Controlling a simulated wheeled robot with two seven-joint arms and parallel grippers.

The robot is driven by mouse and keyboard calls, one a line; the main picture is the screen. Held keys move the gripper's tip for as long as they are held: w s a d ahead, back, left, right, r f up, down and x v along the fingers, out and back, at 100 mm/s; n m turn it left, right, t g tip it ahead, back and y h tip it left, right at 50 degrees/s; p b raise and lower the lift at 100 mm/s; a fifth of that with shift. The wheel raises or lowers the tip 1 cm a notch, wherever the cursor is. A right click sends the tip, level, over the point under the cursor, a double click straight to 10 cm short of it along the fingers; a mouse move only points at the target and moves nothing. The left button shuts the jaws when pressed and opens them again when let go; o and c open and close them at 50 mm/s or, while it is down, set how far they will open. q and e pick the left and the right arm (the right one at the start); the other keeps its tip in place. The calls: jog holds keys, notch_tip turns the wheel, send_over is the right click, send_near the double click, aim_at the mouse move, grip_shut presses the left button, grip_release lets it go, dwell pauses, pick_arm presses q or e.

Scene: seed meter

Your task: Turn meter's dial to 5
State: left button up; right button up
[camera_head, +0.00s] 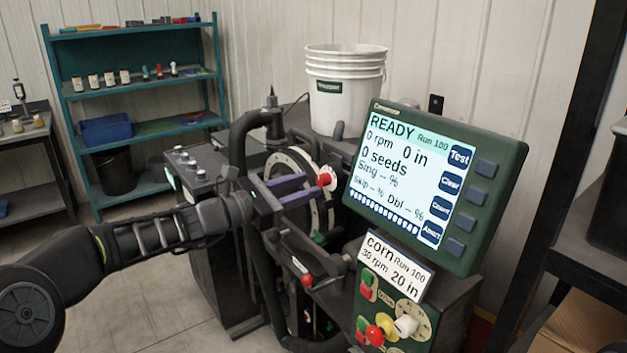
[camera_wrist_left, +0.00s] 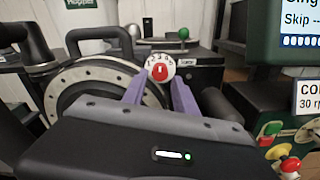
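The seed meter (camera_head: 300,215) is a dark round unit with a pale ring, on the stand left of the screen. Its dial (camera_wrist_left: 161,66) has a white numbered face and a red knob; the knob (camera_head: 324,179) also shows in the head view. The numbers are too small to read surely, so I cannot tell the setting. My left gripper (camera_head: 297,188) is open, with purple fingers pointing at the dial. In the left wrist view its fingertips (camera_wrist_left: 159,80) stand either side of the red knob, apart from each other; contact is not clear. My right gripper is not in view.
The screen (camera_head: 430,185) reads READY, 0 rpm, 0 in. A card (camera_head: 396,266) reads corn, 30 rpm, 20 in. Below it is a control panel (camera_head: 395,325) with coloured knobs. A white bucket (camera_head: 345,95) stands behind. A red-ended lever (camera_head: 308,280) sits below the meter.

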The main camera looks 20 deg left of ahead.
aim_at(324, 180)
pick_arm(q)
jog(key=shift+x, duration=1.5)
jog(key=shift+c, duration=0.4)
grip_shut()
